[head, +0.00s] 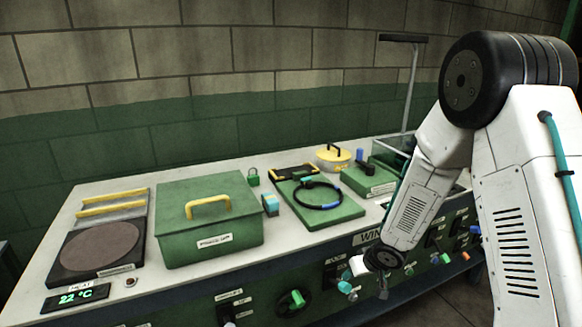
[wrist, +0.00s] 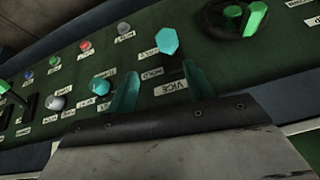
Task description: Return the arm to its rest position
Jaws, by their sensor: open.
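My arm (head: 422,185) is bent, its upper link standing on the right of the head view and its forearm reaching down-left to the front panel of the bench. My gripper (wrist: 160,88) is open in the wrist view, its two teal fingers apart with nothing between them. In the head view the gripper's end is small and partly hidden by the wrist.
The green panel carries several knobs and levers, including a green handwheel (head: 293,300). On the bench (head: 115,187) stand a green box (head: 208,235) with a yellow handle, a hotplate (head: 97,250), a green board (head: 335,212) with a black ring, and a yellow-lidded pot (head: 333,158).

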